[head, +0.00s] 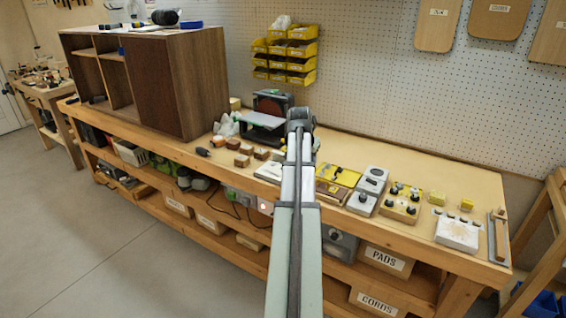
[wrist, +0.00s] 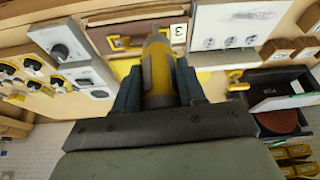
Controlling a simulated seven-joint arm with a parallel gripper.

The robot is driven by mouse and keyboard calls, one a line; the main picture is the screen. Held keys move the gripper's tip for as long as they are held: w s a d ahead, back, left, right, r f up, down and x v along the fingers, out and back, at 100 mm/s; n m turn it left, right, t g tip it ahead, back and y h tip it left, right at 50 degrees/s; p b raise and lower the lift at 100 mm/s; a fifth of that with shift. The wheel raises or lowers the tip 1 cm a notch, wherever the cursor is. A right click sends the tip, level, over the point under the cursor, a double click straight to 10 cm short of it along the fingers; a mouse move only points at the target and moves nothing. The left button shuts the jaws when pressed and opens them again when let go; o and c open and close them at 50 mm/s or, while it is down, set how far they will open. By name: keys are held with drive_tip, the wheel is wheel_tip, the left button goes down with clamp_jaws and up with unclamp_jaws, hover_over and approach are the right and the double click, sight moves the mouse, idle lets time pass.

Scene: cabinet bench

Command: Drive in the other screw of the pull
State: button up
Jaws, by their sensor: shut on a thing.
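My gripper (wrist: 158,90) is shut on a yellow and grey screwdriver-like tool (wrist: 158,72), which stands between the two dark fingers in the wrist view. The tool points away from the wrist, and its far tip is not clear. Beyond it lies a brown panel (wrist: 97,33) with a brass-coloured pull (wrist: 122,44). The tool partly covers the pull's right side, so I cannot make out its screws or whether the tool touches it. In the head view my arm covers the gripper and tool; a brown panel (head: 332,192) shows just right of the arm.
A white tag marked 3 (wrist: 178,33) and a white plate with round fittings (wrist: 235,28) lie beside the panel. A grey box with a knob (wrist: 60,45) is on the other side. A disc sander (head: 272,105) and wooden cabinet (head: 165,80) stand left on the bench.

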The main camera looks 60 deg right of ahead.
drive_tip(key=d+m+g, duration=0.1)
drive_tip(key=d+m, duration=0.3)
drive_tip(key=d, duration=0.3)
drive_tip(key=shift+w+r+g, duration=0.25)
drive_tip(key=shift+r+g, duration=0.1)
drive_tip(key=shift+g, duration=0.05)
drive_tip(key=shift+f, duration=0.1)
drive_tip(key=shift+f, duration=2.35)
drive_tip(key=shift+f, duration=0.7)
idle(1.2)
drive_tip(key=shift+r, duration=0.2)
drive_tip(key=shift+r, duration=2.85)
